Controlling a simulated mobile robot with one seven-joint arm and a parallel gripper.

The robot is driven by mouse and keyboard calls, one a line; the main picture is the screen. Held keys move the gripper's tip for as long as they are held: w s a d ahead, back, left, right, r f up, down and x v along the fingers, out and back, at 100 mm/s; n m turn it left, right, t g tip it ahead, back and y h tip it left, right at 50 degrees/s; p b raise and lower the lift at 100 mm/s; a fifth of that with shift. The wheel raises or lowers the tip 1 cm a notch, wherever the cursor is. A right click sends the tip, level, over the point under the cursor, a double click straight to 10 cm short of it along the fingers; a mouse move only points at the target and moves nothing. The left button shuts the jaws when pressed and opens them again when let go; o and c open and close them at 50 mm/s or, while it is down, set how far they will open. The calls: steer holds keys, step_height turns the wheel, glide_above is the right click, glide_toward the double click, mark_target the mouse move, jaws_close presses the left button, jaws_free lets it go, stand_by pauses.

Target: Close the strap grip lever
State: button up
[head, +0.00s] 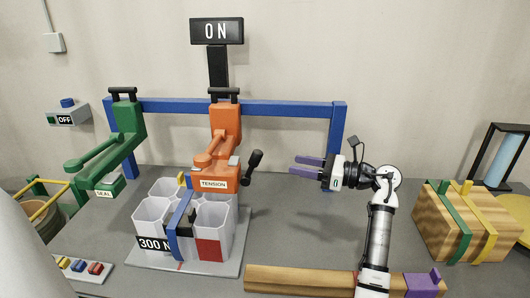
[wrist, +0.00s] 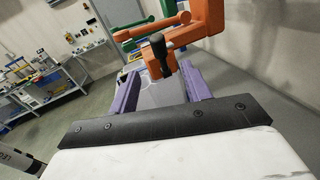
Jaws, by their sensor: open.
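The orange tension tool (head: 225,132) hangs from the blue rail above the strapped bundle in the head view, with a "TENSION" label on its front. An orange lever arm (head: 211,150) lies along its front. A black-handled lever (head: 253,160) sticks out at its right side; its black handle (wrist: 158,48) also shows in the wrist view. I cannot tell which of these is the strap grip lever. My gripper (head: 293,166) is open and empty, right of the black handle and apart from it. Its purple fingers (wrist: 160,88) point toward the tool.
A bundle of white hexagonal tubes (head: 152,213) with a blue strap stands below the tool. The green seal tool (head: 118,145) hangs at left. A wooden beam (head: 300,278) lies at the front, and a strapped wooden block (head: 437,225) stands at right. A sign (head: 217,31) reads "ON".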

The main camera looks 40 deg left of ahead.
mark_target(261, 157)
steer(key=p+x, duration=0.1)
steer(key=x, duration=0.3)
steer(key=p+x, duration=0.2)
steer(key=x, duration=0.1)
steer(key=p+x, duration=0.1)
steer(key=x, duration=0.3)
steer(key=shift+s+a+r+p, duration=0.25)
steer(key=shift+s+p, duration=0.05)
steer(key=shift+x, duration=0.75)
steer(key=shift+f, duration=0.2)
jaws_close()
